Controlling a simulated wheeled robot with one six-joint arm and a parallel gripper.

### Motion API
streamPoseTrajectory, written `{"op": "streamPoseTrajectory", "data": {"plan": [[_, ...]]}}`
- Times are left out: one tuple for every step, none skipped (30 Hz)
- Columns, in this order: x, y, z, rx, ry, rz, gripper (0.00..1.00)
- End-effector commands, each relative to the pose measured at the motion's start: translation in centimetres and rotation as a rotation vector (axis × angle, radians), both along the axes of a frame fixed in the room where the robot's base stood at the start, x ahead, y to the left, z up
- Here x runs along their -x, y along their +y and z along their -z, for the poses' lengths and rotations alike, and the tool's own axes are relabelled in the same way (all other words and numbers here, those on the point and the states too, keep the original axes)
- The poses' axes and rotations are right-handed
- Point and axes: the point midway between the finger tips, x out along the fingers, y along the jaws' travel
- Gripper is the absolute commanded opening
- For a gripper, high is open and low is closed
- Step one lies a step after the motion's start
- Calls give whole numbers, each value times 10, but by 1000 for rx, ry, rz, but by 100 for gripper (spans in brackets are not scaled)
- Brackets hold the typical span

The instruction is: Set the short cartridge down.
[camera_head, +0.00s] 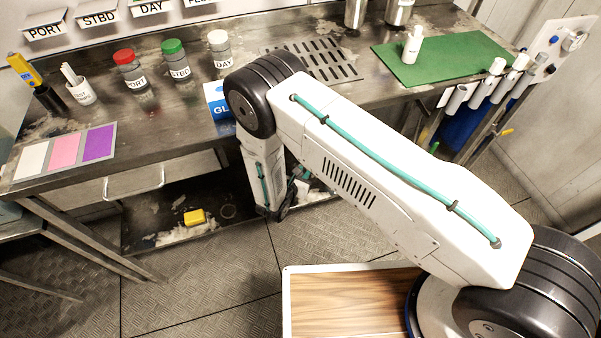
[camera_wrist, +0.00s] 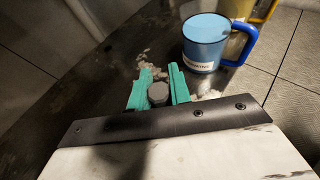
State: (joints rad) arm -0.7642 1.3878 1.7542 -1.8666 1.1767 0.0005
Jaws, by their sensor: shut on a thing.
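In the wrist view, my gripper (camera_wrist: 160,88) has its two teal fingers closed on a short grey cylinder, the short cartridge (camera_wrist: 158,94). Only its round grey end and a bit of its side show between the fingers. A dark surface with white crusty patches lies beyond the fingertips. I cannot tell whether the cartridge touches that surface. In the head view, my gripper is mostly hidden behind my arm, low in front of the bench, and the cartridge cannot be made out.
A blue mug (camera_wrist: 205,42) with a label stands just beyond the fingers, a yellow-handled one (camera_wrist: 240,12) behind it. A yellow block (camera_head: 195,217) lies on the low shelf (camera_head: 150,205). The bench top (camera_head: 150,125) carries labelled jars and a green mat (camera_head: 450,62).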

Motion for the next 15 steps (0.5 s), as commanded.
{"op": "streamPoseTrajectory", "data": {"plan": [[-8, 3, 0, -1, -2, 1, 0], [-12, 5, 1, -1, -2, 1, 0], [-15, 6, 1, -1, 0, 0, 0], [-17, 7, 2, -1, 0, 0, 0], [-19, 8, 2, 0, 0, 0, 0], [-21, 9, 2, -1, 0, 0, 0], [-24, 10, 2, -1, 0, 0, 0], [-27, 11, 2, -1, 0, 0, 0], [-29, 12, 7, 0, 1, 0, 0], [-28, 11, 14, 3, 4, -1, 0], [-28, 11, 19, 3, 3, -2, 0], [-28, 11, 25, 2, 2, -1, 0], [-28, 11, 29, 2, 2, -1, 0], [-28, 11, 32, 1, 2, -1, 0], [-28, 11, 35, 2, 1, -1, 0]]}}
